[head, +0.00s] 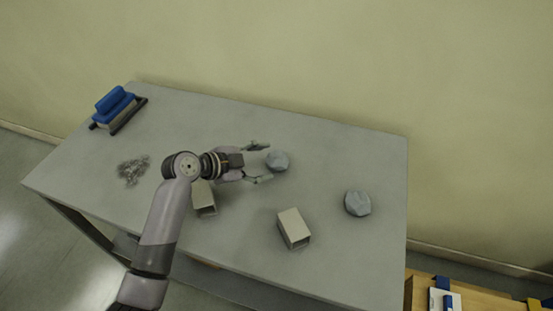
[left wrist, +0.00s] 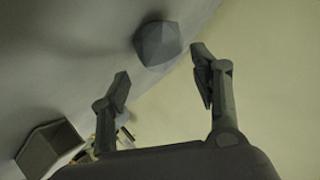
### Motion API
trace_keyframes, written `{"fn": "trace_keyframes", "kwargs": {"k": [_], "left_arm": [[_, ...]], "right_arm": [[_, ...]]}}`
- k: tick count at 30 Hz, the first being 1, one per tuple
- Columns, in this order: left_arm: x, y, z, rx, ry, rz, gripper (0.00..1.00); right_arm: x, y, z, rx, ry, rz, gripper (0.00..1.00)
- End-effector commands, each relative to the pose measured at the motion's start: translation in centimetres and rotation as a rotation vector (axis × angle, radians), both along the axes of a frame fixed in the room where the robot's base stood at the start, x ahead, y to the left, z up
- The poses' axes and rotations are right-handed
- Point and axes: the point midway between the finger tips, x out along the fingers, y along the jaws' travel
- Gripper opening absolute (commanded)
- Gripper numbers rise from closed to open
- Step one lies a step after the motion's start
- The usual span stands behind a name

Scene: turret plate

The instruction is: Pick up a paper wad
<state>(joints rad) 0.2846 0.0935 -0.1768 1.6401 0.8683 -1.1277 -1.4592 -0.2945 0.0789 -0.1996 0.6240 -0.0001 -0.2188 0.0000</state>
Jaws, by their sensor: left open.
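A grey faceted paper wad (head: 278,161) lies on the table near its middle. It also shows in the left wrist view (left wrist: 158,43), ahead of the fingertips and between their lines. My left gripper (head: 264,163) is open and empty, its fingers pointing right toward this wad. In the left wrist view my left gripper (left wrist: 162,68) has its fingers spread apart. A second paper wad (head: 357,203) lies farther right on the table. My right gripper is not in view.
The grey table (head: 340,150) stands by a wall. Two small boxes, one (head: 204,200) under my left arm and one (head: 294,228) near the front, lie on it. A dark wiry tangle (head: 133,171) and a blue-topped object (head: 116,106) are at left. Wooden furniture (head: 424,293) stands bottom right.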

Motion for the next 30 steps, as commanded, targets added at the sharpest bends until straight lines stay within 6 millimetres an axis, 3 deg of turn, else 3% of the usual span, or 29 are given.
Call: {"fn": "trace_keyframes", "kwargs": {"k": [10, 20, 30], "left_arm": [[2.2, -3.1, -1.8, -0.003, 0.003, 0.001, 0.57], [2.5, -3.5, -2.3, -0.001, 0.001, 0.002, 0.57], [2.5, -3.5, -2.3, -0.001, 0.001, 0.001, 0.37]], "right_arm": [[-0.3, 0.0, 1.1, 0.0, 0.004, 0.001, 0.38], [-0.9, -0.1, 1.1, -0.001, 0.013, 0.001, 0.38], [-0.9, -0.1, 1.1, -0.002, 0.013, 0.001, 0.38]]}}
